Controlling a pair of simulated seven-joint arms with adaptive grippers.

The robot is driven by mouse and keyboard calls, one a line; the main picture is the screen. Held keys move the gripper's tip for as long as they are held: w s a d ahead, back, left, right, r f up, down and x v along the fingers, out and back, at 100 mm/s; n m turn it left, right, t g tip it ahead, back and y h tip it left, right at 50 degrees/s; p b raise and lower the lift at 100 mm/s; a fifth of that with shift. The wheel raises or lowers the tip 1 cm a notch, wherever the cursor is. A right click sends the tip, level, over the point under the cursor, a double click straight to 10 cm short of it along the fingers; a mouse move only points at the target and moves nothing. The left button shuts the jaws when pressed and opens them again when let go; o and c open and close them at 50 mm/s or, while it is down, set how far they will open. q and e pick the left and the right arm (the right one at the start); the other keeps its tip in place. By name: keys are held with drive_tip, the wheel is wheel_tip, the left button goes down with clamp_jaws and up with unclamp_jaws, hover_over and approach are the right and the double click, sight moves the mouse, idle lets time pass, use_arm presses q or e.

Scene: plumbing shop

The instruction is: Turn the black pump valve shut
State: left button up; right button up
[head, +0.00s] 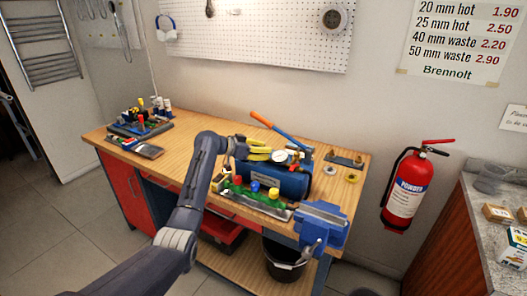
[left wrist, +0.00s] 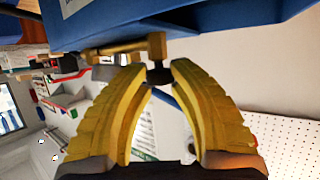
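The blue test pump (head: 290,178) sits on the wooden workbench, with a white-faced gauge (head: 280,156) near its top. My left gripper (head: 268,151), with yellow fingers, reaches in from the left beside the gauge. In the left wrist view, the black pump valve (left wrist: 158,75) is a small dark knob at the end of a brass fitting (left wrist: 125,50) beside the pump's blue body. The left fingertips (left wrist: 159,67) are on both sides of this knob and seem to touch it. The fingers hide the knob in the head view. My right gripper is not in view.
A manifold with coloured caps (head: 255,196) lies in front of the pump. A blue vise (head: 322,222) is at the bench's front right corner. An orange-handled lever (head: 270,125) rises behind the pump. A tool tray (head: 140,127) stands at far left; bare bench lies between.

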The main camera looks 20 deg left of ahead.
use_arm(q)
clamp_jaws()
drive_tip(key=shift+r, duration=0.1)
